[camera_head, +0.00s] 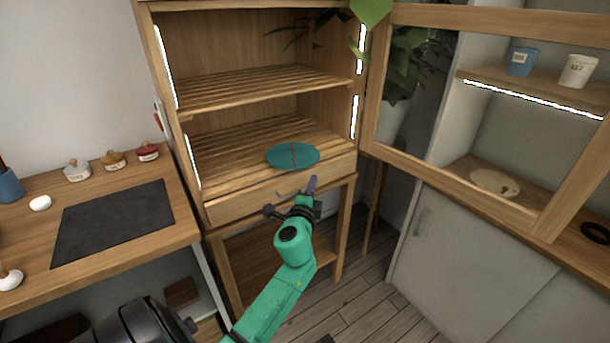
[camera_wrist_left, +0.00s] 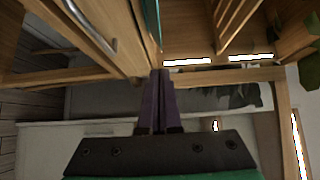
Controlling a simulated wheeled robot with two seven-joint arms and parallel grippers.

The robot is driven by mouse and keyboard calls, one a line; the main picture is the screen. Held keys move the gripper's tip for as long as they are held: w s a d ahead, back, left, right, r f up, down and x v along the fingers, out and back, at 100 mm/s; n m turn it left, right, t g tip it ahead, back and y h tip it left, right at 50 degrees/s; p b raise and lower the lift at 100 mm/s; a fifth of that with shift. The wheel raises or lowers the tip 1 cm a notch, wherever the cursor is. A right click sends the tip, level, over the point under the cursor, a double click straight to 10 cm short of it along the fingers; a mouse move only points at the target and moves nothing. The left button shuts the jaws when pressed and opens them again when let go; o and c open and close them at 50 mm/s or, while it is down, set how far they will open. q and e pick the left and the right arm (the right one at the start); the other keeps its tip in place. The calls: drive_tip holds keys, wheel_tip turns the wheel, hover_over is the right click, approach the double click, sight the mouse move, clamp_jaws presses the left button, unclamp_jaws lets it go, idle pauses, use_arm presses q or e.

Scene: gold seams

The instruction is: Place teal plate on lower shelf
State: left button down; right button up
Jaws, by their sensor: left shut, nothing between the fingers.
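The teal plate (camera_head: 306,156), with a thin dark reddish seam across it, lies on the slatted lower shelf (camera_head: 225,150) of the wooden cabinet, close to its front edge. In the left wrist view a teal strip of the plate (camera_wrist_left: 152,20) shows at the top. My left gripper (camera_head: 312,184) is just in front of the cabinet's drawer front, below and apart from the plate. Its purple fingers (camera_wrist_left: 160,75) are shut together with nothing between them. My right gripper is not in view.
The upper shelf (camera_head: 260,88) is empty. A drawer (camera_head: 240,203) with a metal handle is below the lower shelf. A glass-framed door (camera_head: 490,190) stands open at right. A side table with a dark mat (camera_head: 115,220) and small lidded pots (camera_head: 112,160) is at left.

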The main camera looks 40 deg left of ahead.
sight(290, 168)
use_arm(q)
drive_tip(key=a, duration=0.1)
drive_tip(key=w+a, duration=0.1)
drive_tip(key=a, duration=0.2)
drive_tip(key=shift+w, duration=0.35)
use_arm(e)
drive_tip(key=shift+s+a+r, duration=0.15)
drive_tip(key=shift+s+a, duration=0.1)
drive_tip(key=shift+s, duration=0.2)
use_arm(q)
drive_tip(key=shift+a, duration=0.1)
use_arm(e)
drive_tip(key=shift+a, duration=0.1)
use_arm(q)
drive_tip(key=a, duration=0.2)
drive_tip(key=w+a, duration=0.1)
drive_tip(key=a, duration=0.2)
drive_tip(key=w+a+b, duration=0.1)
drive_tip(key=a, duration=0.1)
drive_tip(key=shift+w+a, duration=0.1)
drive_tip(key=shift+a, duration=0.05)
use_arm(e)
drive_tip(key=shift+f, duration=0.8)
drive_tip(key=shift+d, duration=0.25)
use_arm(q)
drive_tip(key=shift+f, duration=0.1)
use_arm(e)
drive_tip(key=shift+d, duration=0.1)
